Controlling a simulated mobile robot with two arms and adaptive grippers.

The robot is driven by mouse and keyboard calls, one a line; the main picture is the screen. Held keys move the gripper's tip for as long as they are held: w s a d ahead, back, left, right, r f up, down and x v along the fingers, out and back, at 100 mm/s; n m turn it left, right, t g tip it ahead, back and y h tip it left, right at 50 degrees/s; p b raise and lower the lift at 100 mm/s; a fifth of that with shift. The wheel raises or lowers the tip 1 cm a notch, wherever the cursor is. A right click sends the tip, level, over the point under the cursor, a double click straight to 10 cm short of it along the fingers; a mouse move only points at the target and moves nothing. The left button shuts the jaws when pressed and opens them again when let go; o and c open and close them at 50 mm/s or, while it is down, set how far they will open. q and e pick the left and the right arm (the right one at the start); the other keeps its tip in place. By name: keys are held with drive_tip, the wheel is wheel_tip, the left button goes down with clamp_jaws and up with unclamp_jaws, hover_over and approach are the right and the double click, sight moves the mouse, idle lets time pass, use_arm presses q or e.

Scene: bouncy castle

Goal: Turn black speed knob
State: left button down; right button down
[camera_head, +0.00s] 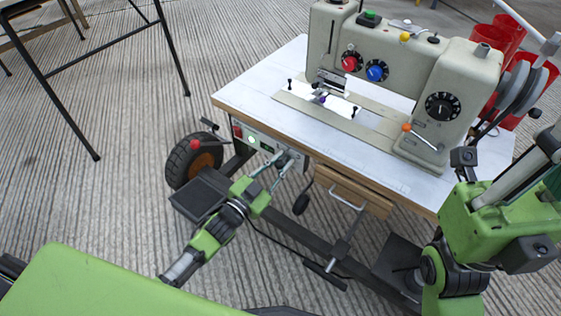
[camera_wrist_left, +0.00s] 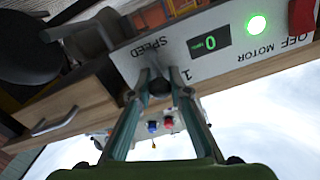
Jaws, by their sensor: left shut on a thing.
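The black speed knob (camera_wrist_left: 159,86) sits on the white control panel (camera_wrist_left: 215,62), beside the printed word SPEED, in the left wrist view. My left gripper (camera_wrist_left: 160,78) has its two fingertips closed on either side of the knob, which is partly hidden between them. In the head view my left gripper (camera_head: 286,161) reaches up to the panel (camera_head: 262,145) under the table's front edge, and the knob (camera_head: 292,155) is small there. My right arm is at the right edge, but its gripper cannot be made out.
The panel has a digital display (camera_wrist_left: 209,43) reading 0, a lit green lamp (camera_wrist_left: 257,24) and a red motor switch (camera_wrist_left: 302,14). A sewing machine (camera_head: 400,65) stands on the white tabletop (camera_head: 260,90). A wooden drawer (camera_head: 345,190) is right of the panel. A wheel (camera_head: 190,160) is at left.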

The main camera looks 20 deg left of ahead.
use_arm(q)
drive_tip(key=c, duration=1.9)
unclamp_jaws()
drive_tip(key=v, duration=1.2)
drive_tip(key=shift+r, duration=0.1)
